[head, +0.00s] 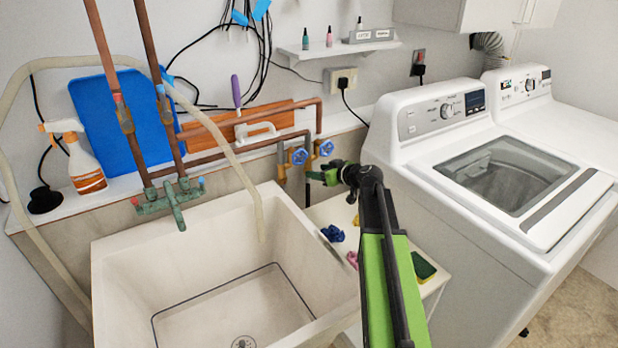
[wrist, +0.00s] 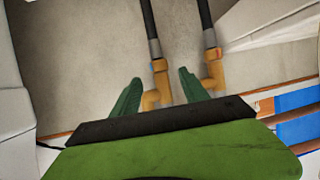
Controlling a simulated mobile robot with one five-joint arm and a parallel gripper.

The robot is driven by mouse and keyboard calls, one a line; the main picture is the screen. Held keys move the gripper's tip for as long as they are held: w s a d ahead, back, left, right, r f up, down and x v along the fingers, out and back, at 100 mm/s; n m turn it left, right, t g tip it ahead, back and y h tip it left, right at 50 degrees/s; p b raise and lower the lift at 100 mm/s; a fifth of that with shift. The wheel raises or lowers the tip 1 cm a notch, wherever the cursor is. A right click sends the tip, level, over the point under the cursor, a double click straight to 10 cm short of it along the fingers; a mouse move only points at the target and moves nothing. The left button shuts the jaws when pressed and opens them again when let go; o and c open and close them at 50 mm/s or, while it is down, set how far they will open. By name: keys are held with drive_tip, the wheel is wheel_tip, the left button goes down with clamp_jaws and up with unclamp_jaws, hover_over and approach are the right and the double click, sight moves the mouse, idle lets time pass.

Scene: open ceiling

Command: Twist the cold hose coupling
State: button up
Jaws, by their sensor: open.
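Two brass valves with blue handles stand on the wall behind the sink, a left one (head: 299,156) and a right one (head: 325,148). The wrist view looks turned about: its left brass valve (wrist: 158,82) and right brass valve (wrist: 213,70) each meet a grey hose coupling, left (wrist: 155,48) and right (wrist: 210,37), with black hoses beyond. I cannot tell by marking which is cold. My gripper (head: 322,176) is open near the right valve in the head view. In the wrist view its green fingers (wrist: 160,90) lie either side of the left valve; contact is unclear.
The white sink (head: 130,270) is at left, with copper pipes (head: 152,90) and a green tap (head: 168,198) behind it. The washing machine (head: 440,210) stands close on the right. Small blue (head: 333,234) and pink items lie beside the sink.

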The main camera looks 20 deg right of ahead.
drive_tip(key=b+x, duration=0.1)
drive_tip(key=x, duration=0.4)
clamp_jaws()
drive_tip(key=shift+a, duration=0.4)
drive_tip(key=shift+d, duration=0.2)
